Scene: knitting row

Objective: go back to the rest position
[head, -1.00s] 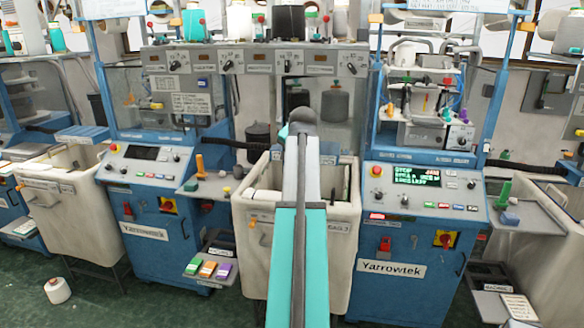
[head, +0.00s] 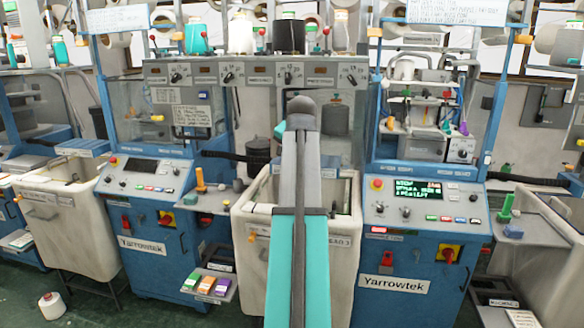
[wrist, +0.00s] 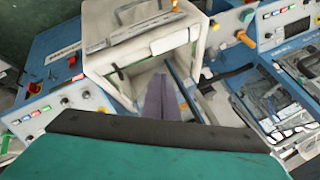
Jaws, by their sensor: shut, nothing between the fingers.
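My arm rises up the middle of the head view, with a teal lower link and a grey upper link. It reaches in front of the cream bin (head: 262,245) between two blue machines. The arm hides most of my gripper in the head view. In the wrist view my gripper (wrist: 165,90) shows as a narrow purple-grey pair of fingers, shut and empty. They appear over the open bin, whose wall also shows in the wrist view (wrist: 125,67). I cannot tell their height above it.
The right blue machine (head: 450,215) has a lit display and a red knob on a yellow plate.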

